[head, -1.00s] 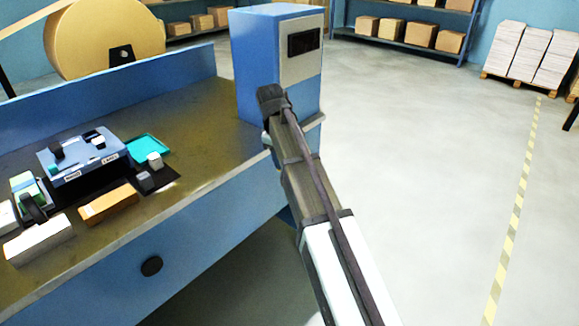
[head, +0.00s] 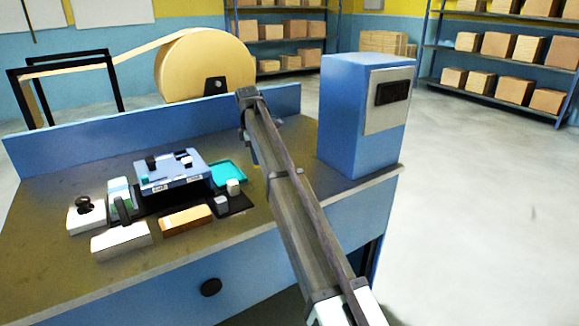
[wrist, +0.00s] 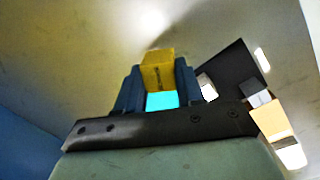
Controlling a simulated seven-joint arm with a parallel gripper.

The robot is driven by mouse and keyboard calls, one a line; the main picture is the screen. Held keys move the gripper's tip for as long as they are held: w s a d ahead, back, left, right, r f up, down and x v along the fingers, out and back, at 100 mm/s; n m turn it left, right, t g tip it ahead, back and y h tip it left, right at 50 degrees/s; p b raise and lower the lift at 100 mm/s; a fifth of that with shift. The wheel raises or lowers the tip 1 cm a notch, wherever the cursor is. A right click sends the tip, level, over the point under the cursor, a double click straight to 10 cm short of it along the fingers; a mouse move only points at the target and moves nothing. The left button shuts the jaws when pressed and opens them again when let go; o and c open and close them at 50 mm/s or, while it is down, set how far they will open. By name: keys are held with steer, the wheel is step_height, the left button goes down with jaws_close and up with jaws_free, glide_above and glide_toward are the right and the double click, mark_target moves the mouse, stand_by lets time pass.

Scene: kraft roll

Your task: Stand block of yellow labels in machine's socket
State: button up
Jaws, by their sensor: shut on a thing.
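In the wrist view my gripper (wrist: 158,88) is shut on the block of yellow labels (wrist: 158,66), which sits between its two dark blue fingers. In the head view my arm reaches over the bench, left of the blue cabinet; the fingertips and yellow block cannot be made out there. The machine, a blue-grey unit with black parts on top (head: 172,180), stands on a black mat at the bench's left-middle. I cannot make out its socket clearly.
A blue cabinet (head: 350,120) stands at the bench's right end. A low blue wall (head: 130,128) runs along the back. Bench surface right of the tray is clear.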

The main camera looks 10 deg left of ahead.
steer(key=a+r+n, duration=0.3)
steer(key=a, duration=1.1)
steer(key=shift+a, duration=0.15)
steer(key=s+a+r+n, duration=0.1)
steer(key=a, duration=0.3)
steer(key=a+r+n, duration=0.1)
steer(key=a, duration=0.4)
steer(key=s+a+n, duration=0.1)
steer(key=a, duration=0.3)
steer(key=shift+s+a+r+y, duration=0.3)
steer(key=shift+r+y, duration=0.1)
steer(key=shift+s+a+f+n, duration=0.1)
steer(key=shift+a+f+n, duration=0.05)
steer(key=shift+n, duration=0.15)
steer(key=shift+f, duration=1.05)
steer(key=shift+f, duration=0.1)
steer(key=shift+c, duration=0.7)
steer(key=shift+f, duration=0.5)
